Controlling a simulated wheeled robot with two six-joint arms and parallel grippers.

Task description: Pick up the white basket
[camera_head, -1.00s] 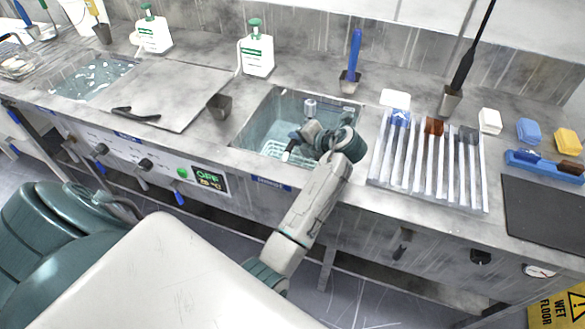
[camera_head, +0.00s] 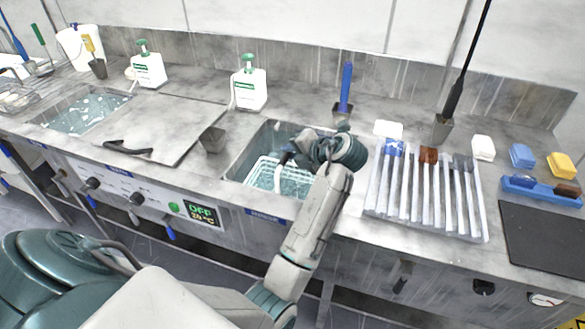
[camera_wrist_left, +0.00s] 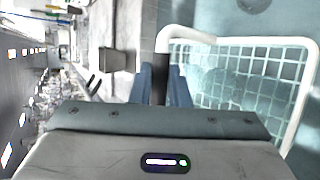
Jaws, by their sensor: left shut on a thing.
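The white basket (camera_head: 263,181) is a wire mesh basket with a white rim, inside the right-hand sink. In the left wrist view its white frame and mesh (camera_wrist_left: 262,70) fill the right side, over pale blue-green. My left gripper (camera_head: 286,160) reaches into the sink from above. In the left wrist view its fingers (camera_wrist_left: 160,84) are shut around a black grip on the basket's white handle. My wrist and arm hide part of the basket in the head view. I cannot tell how far the basket is above the sink floor. My right gripper is not in view.
The sink (camera_head: 240,163) has metal walls close around the basket. To its right is a slotted rack (camera_head: 425,200) with brushes. A small grey cup (camera_head: 213,139) and a flat lid (camera_head: 150,110) are to its left. A white bottle (camera_head: 250,88) stands behind.

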